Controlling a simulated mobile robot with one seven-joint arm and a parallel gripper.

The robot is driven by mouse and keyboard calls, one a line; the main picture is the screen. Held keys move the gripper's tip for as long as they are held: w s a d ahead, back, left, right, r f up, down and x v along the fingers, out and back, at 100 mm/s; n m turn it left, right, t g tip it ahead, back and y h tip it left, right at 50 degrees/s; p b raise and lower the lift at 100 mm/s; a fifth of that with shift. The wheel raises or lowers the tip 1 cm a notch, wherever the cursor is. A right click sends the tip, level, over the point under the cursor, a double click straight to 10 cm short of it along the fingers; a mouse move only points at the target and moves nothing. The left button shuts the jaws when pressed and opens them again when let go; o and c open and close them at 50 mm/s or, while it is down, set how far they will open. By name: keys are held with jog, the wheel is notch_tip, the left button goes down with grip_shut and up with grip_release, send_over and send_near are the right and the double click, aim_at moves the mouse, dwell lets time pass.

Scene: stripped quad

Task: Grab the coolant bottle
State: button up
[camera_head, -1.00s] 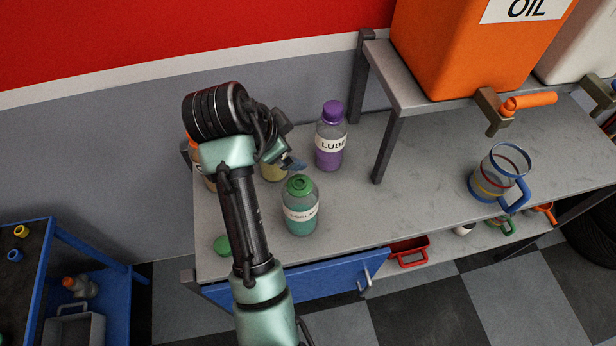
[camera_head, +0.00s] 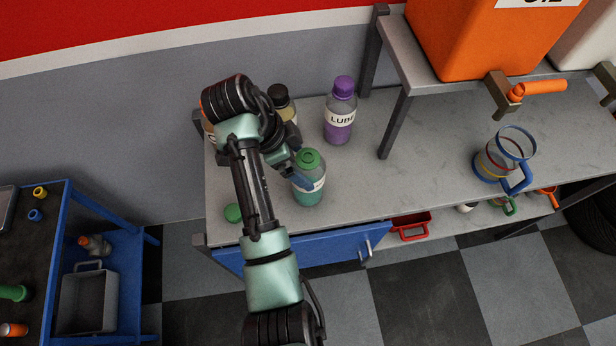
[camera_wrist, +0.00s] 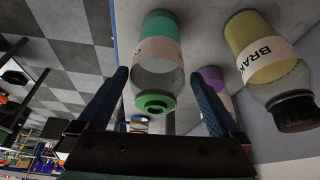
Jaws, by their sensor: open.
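The coolant bottle (camera_head: 309,192), clear with green liquid, a white label and a green top, stands upright on the grey workbench (camera_head: 425,185). It also shows in the wrist view (camera_wrist: 158,72), where a dark opening shows in its top. My gripper (camera_wrist: 158,76) is open, with one blue finger on each side of the bottle in that view. In the head view, my gripper (camera_head: 301,178) is close beside the bottle's upper left, partly hidden by my arm. I cannot tell whether the fingers touch it.
A purple lube bottle (camera_head: 339,120) stands behind. A yellow brake bottle (camera_wrist: 265,62) stands close by, partly behind my arm in the head view. A green cap (camera_head: 233,213) lies near the front edge. A clear jug (camera_head: 497,162) and a raised shelf (camera_head: 405,50) are at right.

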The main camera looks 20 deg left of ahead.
jog(key=x, duration=0.2)
jog(key=p+x, duration=0.1)
jog(key=x, duration=0.1)
jog(key=shift+w+d+f, duration=0.2)
jog(key=shift+d, duration=0.3)
jog(key=shift+w+d+f, duration=0.1)
jog(key=shift+f, duration=0.35)
jog(key=shift+r, duration=0.1)
grip_shut()
